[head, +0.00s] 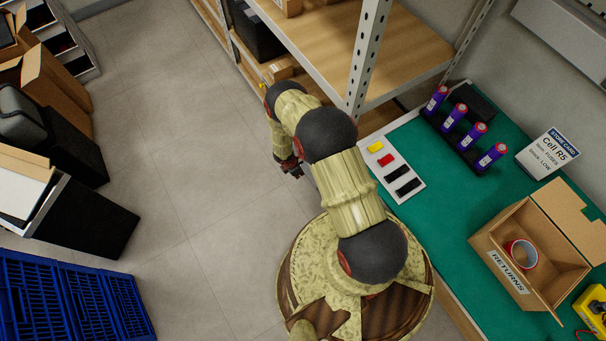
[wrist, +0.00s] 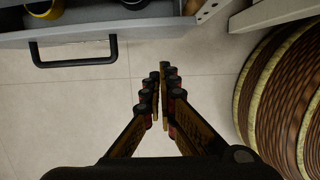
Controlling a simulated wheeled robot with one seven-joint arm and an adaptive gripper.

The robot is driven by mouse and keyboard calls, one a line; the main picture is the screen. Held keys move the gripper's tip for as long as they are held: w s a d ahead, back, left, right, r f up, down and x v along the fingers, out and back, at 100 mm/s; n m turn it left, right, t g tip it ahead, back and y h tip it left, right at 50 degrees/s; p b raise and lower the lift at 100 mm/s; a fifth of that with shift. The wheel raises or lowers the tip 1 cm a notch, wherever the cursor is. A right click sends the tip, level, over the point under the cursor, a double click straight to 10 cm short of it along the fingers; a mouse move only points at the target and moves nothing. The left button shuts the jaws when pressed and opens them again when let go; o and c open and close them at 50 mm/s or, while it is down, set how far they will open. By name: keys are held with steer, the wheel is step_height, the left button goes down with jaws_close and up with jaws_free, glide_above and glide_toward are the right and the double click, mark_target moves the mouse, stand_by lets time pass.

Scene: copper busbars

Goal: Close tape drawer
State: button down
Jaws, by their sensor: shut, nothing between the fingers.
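The tape drawer (wrist: 140,30) shows at the top left of the wrist view as a grey drawer with a black bar handle (wrist: 75,64). It stands open, and a yellow-and-black tape roll (wrist: 44,8) and a dark roll (wrist: 134,3) lie inside, cut off by the frame edge. My gripper (wrist: 161,72) is shut and empty. Its fingertips are to the right of the handle and appear apart from it, below the drawer front in the picture. In the head view my gripper (head: 291,168) hangs beside the shelf, partly hidden by my arm. I cannot make out the drawer there.
The green-topped bench (head: 455,225) is at right, with an open RETURNS box (head: 505,272) holding a red tape roll (head: 521,254). A metal shelf post (head: 365,60) stands close to my arm. Blue crates (head: 70,295) are at left. The floor (head: 190,170) between is clear.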

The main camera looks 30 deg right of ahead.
steer(key=shift+s+a+r+p, duration=0.6)
steer(key=shift+s+a+r, duration=0.6)
steer(key=shift+r, duration=2.2)
steer(key=d+f+b, duration=0.5)
steer(key=d+f, duration=0.1)
steer(key=f, duration=0.3)
steer(key=shift+d+f+b, duration=0.3)
steer(key=shift+f+b, duration=0.05)
